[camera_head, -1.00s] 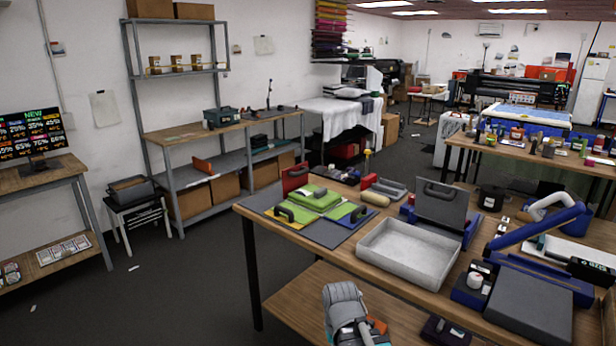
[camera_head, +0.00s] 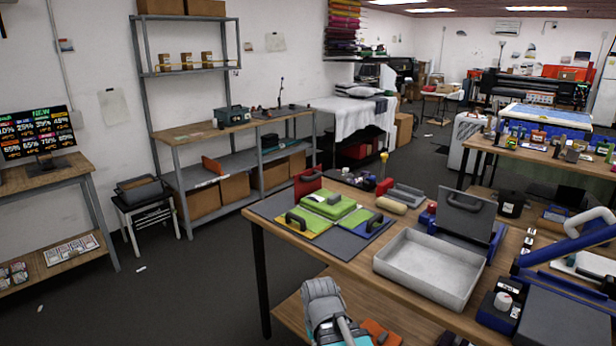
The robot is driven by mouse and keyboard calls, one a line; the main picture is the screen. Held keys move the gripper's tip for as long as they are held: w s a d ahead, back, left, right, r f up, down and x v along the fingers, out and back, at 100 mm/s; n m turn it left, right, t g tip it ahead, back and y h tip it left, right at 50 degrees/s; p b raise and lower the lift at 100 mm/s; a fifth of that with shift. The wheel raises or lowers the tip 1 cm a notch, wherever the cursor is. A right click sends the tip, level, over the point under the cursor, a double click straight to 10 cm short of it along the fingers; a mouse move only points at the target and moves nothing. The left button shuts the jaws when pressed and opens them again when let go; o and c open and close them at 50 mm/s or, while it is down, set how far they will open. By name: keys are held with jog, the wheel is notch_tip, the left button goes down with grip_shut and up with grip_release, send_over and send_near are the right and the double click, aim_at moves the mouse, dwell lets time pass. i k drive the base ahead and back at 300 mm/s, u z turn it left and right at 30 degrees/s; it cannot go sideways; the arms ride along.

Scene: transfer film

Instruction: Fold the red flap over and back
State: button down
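The red flap (camera_head: 307,184) stands upright at the far left of the wooden table, behind a dark grey mat (camera_head: 283,204). It is a small red panel at the mat's back edge; its lower edge and any hinge are too small to make out. Several green and yellow pads (camera_head: 329,203) with dark handles lie on the mat in front of it. A grey and teal part of my arm shows at the bottom of the picture, well in front of the mat. My gripper's fingers are not in view.
A light grey open tray (camera_head: 430,270) takes up the table's middle, with a dark upright panel (camera_head: 466,214) behind it. A tan roller (camera_head: 391,205) lies right of the mat. Blue-framed equipment (camera_head: 570,250) fills the right side.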

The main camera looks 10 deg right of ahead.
aim_at(312, 186)
jog(key=u, duration=0.35)
jog(key=i, duration=1.65)
jog(key=z, duration=0.5)
